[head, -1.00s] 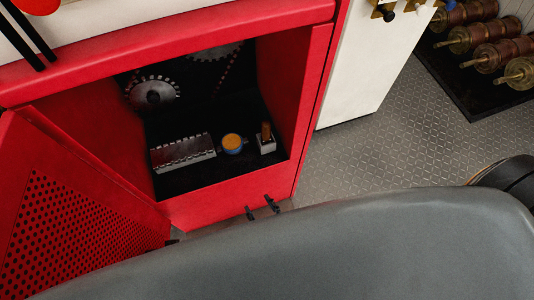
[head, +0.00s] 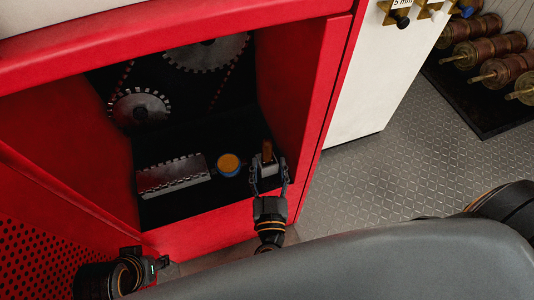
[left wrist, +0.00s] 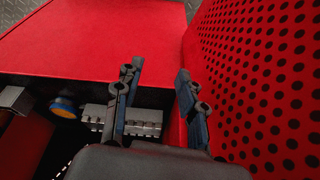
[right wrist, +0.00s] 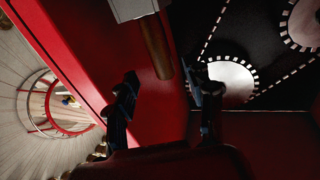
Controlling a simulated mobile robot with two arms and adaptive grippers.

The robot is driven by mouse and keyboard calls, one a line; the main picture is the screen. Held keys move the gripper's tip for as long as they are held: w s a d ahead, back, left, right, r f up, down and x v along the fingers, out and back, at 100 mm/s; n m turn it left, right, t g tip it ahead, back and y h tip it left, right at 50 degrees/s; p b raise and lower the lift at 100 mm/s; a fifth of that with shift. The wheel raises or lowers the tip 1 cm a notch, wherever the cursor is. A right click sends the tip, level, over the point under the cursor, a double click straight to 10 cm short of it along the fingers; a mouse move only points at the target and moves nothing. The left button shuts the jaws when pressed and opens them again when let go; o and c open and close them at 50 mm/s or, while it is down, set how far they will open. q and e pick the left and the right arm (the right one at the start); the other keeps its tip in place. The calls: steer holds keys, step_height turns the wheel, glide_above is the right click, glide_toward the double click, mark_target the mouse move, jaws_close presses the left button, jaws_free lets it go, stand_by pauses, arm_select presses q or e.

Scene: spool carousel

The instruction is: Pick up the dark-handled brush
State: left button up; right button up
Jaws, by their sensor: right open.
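The brush's brown handle (head: 267,150) stands up from a small pale metal block (head: 270,168) at the right of the red cabinet's dark floor. In the right wrist view the handle (right wrist: 157,45) sticks out from the grey block (right wrist: 134,8), and its end lies between the fingertips. My right gripper (head: 269,163) is open, one finger on each side of the block and handle in the head view. I cannot tell whether they touch. My left gripper (left wrist: 157,75) is open and empty by the perforated door, low at the left in the head view (head: 160,264).
On the cabinet floor sit a toothed metal block (head: 172,177) and a blue cup with an orange top (head: 229,164). Gears (head: 140,108) and chains hang behind. The cabinet's right wall (head: 310,100) is close to my right gripper. The perforated door (head: 40,250) stands open at left.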

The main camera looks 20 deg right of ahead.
mark_target(267, 152)
steer(key=shift+b+x, duration=0.65)
steer(key=shift+x, duration=2.5)
steer(key=shift+a, duration=0.1)
jaws_close()
